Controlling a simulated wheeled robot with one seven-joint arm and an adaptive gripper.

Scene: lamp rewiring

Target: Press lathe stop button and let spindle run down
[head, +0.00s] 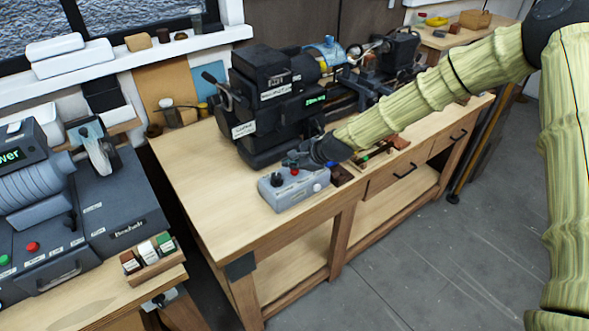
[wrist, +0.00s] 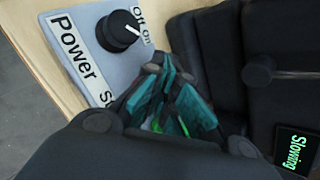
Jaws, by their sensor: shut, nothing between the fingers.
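The black lathe (head: 265,115) stands on the wooden workbench. Its small green display (head: 315,99) reads "Slowing" in the wrist view (wrist: 295,152). A grey control box (head: 290,196) lies on the bench in front of it, with a black knob (head: 277,180) and a small red button (head: 295,171). The wrist view shows the knob (wrist: 118,31) beside "Off On" and a "Power S..." label, partly hidden. My gripper (head: 290,162) is shut and empty, low over the box's back edge. Its teal fingers (wrist: 175,112) hide part of the box; contact cannot be told.
A second bench at left holds a grey machine (head: 60,190) with red and green buttons, and a small wooden rack (head: 148,259). Small tools lie on the lathe bench right of my gripper. The bench's front left top (head: 215,185) is clear.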

